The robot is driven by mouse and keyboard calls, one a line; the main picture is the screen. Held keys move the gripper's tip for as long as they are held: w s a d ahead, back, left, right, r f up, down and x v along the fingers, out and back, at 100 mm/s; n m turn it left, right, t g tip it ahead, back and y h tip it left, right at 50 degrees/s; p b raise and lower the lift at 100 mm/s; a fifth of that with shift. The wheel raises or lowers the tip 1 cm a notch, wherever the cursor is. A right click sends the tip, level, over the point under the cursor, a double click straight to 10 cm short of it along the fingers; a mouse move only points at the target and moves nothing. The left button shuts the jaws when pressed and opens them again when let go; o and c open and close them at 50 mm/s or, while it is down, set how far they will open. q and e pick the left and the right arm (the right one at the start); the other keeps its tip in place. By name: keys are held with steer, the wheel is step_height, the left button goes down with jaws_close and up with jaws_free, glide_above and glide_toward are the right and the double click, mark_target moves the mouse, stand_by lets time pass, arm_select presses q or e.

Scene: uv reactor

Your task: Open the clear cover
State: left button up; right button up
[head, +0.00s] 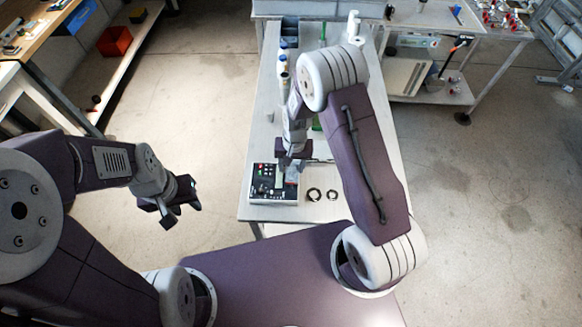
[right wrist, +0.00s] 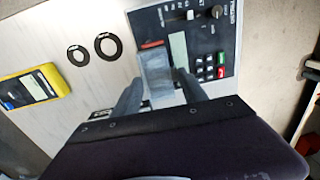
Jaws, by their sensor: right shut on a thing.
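The UV reactor (head: 262,194) is a dark control box with a pale edge on the near end of the bench. Its panel (right wrist: 206,32) shows a display, knobs and coloured keys in the right wrist view. The clear cover (right wrist: 155,76) is a greyish see-through piece at the panel's left side, below a red strip. My right gripper (right wrist: 160,92) is shut on the clear cover, with a finger on either side of it. In the head view my right gripper (head: 294,160) is over the box and partly hides it. My left gripper (head: 183,213) is open and empty, left of the bench.
Two black rings (head: 323,194) lie on the bench (head: 352,205) right of the box. A yellow meter (right wrist: 34,86) lies beyond them in the right wrist view. Bottles (head: 283,68) stand farther back. The floor left of the bench is clear.

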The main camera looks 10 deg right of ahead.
steer(key=y+b, duration=0.2)
steer(key=b, duration=0.3)
steer(key=d+t+y+b, duration=0.1)
steer(key=b, duration=0.5)
steer(key=d+y+b, duration=0.1)
steer(key=y+b, duration=0.1)
steer(key=b, duration=0.3)
steer(key=shift+s+f+t+y, duration=0.25)
steer(key=shift+f+t+y, duration=0.05)
steer(key=shift+f, duration=0.05)
steer(key=d+y+b, duration=0.1)
steer(key=y+b, duration=0.1)
steer(key=b, duration=0.2)
steer(key=t+y+b, duration=0.1)
steer(key=y+b, duration=0.2)
steer(key=b, duration=0.1)
steer(key=s+d+t+y+b, duration=0.1)
steer(key=y+b, duration=0.1)
steer(key=b, duration=0.2)
steer(key=shift+d+r+y, duration=0.15)
steer(key=shift+d+y, duration=0.15)
steer(key=shift+s+d+t+y+b, duration=0.1)
steer(key=shift+d+t+y+b, duration=0.15)
steer(key=shift+y+b, duration=0.6)
steer(key=shift+d+t+y+b, duration=0.15)
steer(key=shift+t+y+b, duration=0.1)
steer(key=shift+y+b, duration=0.55)
steer(key=o, duration=1.2)
steer(key=shift+o, duration=0.9)
